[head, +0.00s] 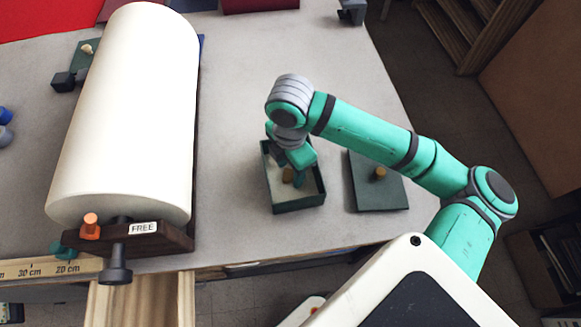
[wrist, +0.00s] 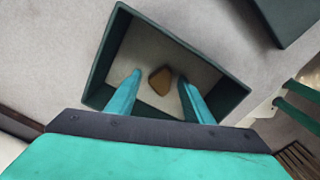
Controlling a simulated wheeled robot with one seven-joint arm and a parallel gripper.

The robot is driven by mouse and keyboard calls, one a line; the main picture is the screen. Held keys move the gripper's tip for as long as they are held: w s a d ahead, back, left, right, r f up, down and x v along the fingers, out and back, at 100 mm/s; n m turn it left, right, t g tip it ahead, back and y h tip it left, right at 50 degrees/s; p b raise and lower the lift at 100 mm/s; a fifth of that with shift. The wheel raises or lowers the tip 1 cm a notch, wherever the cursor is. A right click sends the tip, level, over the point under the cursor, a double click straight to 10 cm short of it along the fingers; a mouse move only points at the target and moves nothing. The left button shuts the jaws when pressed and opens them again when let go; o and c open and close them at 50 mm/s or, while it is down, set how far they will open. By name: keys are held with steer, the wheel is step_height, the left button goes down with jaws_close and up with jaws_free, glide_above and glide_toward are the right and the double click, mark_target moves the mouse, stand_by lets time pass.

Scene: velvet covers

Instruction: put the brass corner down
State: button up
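The brass corner (wrist: 160,81) is a small brown-gold piece inside an open dark green box (wrist: 172,29) with a pale floor. It appears to lie on that floor; its exact height is hard to judge. In the head view the brass corner (head: 288,175) shows in the box (head: 299,205), just below my gripper (head: 291,168). In the wrist view my gripper (wrist: 159,77) has its two teal fingers apart, one on each side of the brass corner, with a visible gap on both sides. My gripper is open and holds nothing.
A dark green lid (head: 378,195) with a brass knob lies right of the box. A large white roll (head: 130,110) in a dark wooden stand (head: 170,236), labelled FREE, fills the left. The grey table (head: 235,75) behind the box is clear.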

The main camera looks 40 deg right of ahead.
mark_target(291, 172)
steer(key=shift+r, duration=0.1)
step_height(291, 172, up, 12)
stand_by(0.5)
steer(key=shift+d+r, duration=0.1)
